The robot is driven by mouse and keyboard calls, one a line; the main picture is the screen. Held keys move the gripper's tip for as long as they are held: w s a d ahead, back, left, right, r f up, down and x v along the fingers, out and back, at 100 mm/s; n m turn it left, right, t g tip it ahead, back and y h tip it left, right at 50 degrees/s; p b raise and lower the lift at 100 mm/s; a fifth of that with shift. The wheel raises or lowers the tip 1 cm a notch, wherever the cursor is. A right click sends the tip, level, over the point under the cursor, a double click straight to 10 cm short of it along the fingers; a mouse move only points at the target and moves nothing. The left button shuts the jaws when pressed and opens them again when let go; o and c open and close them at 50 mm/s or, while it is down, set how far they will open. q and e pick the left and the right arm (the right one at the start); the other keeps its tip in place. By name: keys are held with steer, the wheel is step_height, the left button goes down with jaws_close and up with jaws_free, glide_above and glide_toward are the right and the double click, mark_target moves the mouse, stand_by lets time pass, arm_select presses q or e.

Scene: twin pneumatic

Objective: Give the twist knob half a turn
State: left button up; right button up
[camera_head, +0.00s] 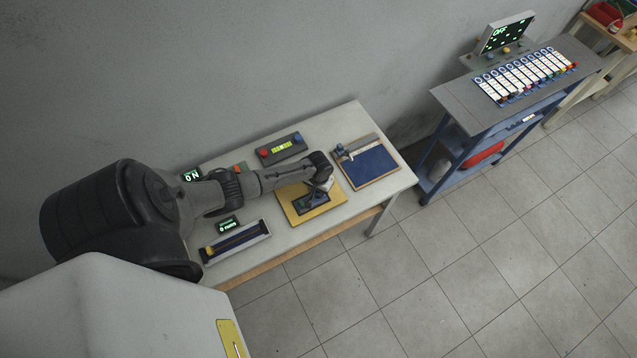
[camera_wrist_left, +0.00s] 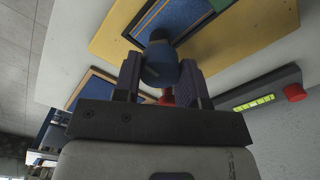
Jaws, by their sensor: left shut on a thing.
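A yellow board (camera_head: 299,212) with a dark panel lies on the white table. Over it my left gripper (camera_head: 322,186) reaches down from the left arm and hides part of the panel. In the left wrist view the yellow board (camera_wrist_left: 262,28) carries a blue panel (camera_wrist_left: 186,14). There my left gripper (camera_wrist_left: 161,80) is shut on a dark blue, rounded knob (camera_wrist_left: 160,58), with one finger on each side of it. A small red part (camera_wrist_left: 166,98) shows behind the knob; I cannot tell what it belongs to. My right gripper is not in view.
A grey box (camera_head: 281,149) with a lit display and red and blue buttons stands behind the board. A blue-topped board (camera_head: 370,167) lies to the right. A slider unit (camera_head: 235,241) lies front left, near a small green display (camera_head: 228,224). A blue bench (camera_head: 452,105) stands farther right.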

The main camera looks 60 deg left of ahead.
arm_select(q)
steer(key=shift+r+n, duration=0.1)
steer(key=shift+n, duration=0.3)
steer(key=o, duration=0.9)
steer(key=shift+r, duration=0.1)
step_height(320, 180, up, 14)
steer(key=shift+f+b, duration=0.25)
steer(key=shift+b, duration=0.2)
stand_by(0.7)
